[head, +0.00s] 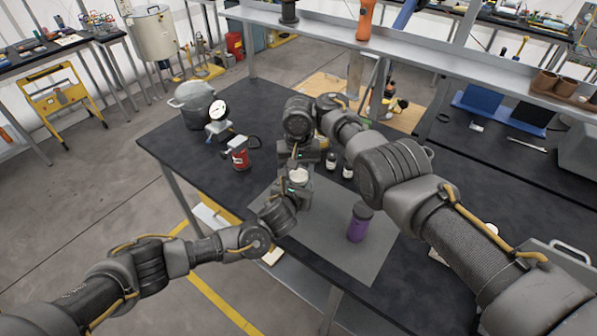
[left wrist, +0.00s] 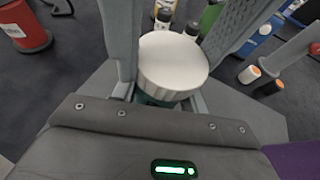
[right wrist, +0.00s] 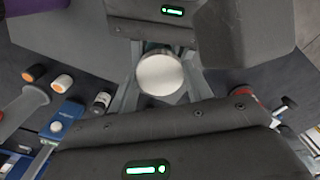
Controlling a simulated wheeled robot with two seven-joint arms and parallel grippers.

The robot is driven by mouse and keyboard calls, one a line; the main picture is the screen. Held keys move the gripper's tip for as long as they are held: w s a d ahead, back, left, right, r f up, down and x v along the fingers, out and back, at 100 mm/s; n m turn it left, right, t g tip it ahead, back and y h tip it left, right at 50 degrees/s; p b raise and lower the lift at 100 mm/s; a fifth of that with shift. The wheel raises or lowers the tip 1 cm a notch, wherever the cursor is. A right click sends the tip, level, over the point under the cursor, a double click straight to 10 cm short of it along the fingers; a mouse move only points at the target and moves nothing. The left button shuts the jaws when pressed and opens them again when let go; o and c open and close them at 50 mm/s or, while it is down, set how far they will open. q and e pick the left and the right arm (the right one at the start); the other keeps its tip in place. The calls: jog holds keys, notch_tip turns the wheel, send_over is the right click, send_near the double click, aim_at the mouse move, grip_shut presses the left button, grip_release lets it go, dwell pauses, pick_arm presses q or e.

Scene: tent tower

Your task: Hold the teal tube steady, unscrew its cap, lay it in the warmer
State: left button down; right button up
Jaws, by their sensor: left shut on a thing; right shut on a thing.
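The teal tube stands upright in my left gripper (head: 297,184). Its teal body (left wrist: 153,100) shows only as a sliver below the white cap (left wrist: 172,62) in the left wrist view. The cap also shows in the head view (head: 299,174) and from above in the right wrist view (right wrist: 160,74). My left gripper is shut on the tube below the cap. My right gripper (right wrist: 160,85) reaches in from the far side, shut on the cap with a finger at either side. I cannot tell whether the cap is loose. I cannot pick out the warmer with certainty.
A purple tube (head: 358,222) stands on the grey mat (head: 345,252) to the right. A red canister (head: 239,155), a round gauge (head: 218,110) and a grey pot (head: 190,100) stand to the left. Small white-capped bottles (head: 347,171) stand behind the grippers.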

jog(key=shift+n, duration=0.5)
jog(key=o, duration=1.1)
